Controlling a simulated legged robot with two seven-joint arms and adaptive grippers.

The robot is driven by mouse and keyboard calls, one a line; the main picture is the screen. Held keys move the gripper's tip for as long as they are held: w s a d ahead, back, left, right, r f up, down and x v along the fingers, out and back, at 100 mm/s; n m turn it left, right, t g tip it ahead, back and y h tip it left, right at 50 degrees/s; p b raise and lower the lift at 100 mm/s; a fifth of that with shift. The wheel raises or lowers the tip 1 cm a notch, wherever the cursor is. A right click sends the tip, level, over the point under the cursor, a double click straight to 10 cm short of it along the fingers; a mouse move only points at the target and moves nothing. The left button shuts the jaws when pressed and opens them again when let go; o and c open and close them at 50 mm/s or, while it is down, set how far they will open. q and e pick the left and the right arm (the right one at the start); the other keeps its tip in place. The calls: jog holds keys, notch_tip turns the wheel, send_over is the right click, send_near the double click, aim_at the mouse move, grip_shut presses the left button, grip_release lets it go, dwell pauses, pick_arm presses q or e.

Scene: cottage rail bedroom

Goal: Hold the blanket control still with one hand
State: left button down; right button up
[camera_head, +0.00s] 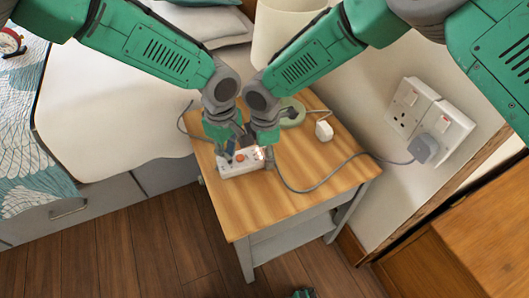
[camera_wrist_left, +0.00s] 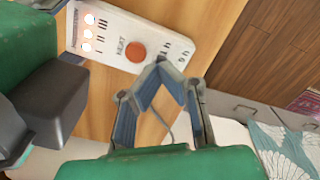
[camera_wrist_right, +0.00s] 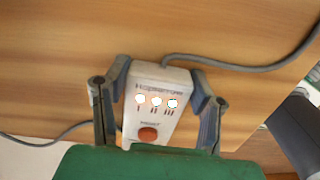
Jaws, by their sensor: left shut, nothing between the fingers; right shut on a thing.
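The blanket control (camera_head: 240,163) is a white box with an orange-red button and several lit lamps, lying on the bedside table (camera_head: 300,209). In the right wrist view the control (camera_wrist_right: 158,105) sits between the fingers of my right gripper (camera_wrist_right: 158,95), which is shut on its two sides. My right gripper is at the control's right end in the head view (camera_head: 268,156). My left gripper (camera_wrist_left: 157,80) is shut and empty, its tips close to the orange-red button (camera_wrist_left: 135,52). I cannot tell whether they touch it. My grippers partly hide the control in the head view.
A grey cord (camera_head: 315,187) runs across the table to a plug (camera_head: 422,148) in the wall socket. A green round object (camera_head: 291,113) and a white plug-like block (camera_head: 324,130) stand at the table's back. The bed (camera_head: 110,110) is at left. The table's front is clear.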

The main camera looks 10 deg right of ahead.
pick_arm(q)
jog(key=shift+f, duration=0.55)
jog(key=shift+s+a, duration=0.15)
jog(key=shift+a, duration=0.35)
jog(key=shift+s+a, duration=0.15)
jog(key=shift+a, duration=0.35)
dwell(0.5)
jog(key=shift+r, duration=3)
pick_arm(e)
jog(key=o, duration=1.3)
jog(key=shift+o, duration=0.2)
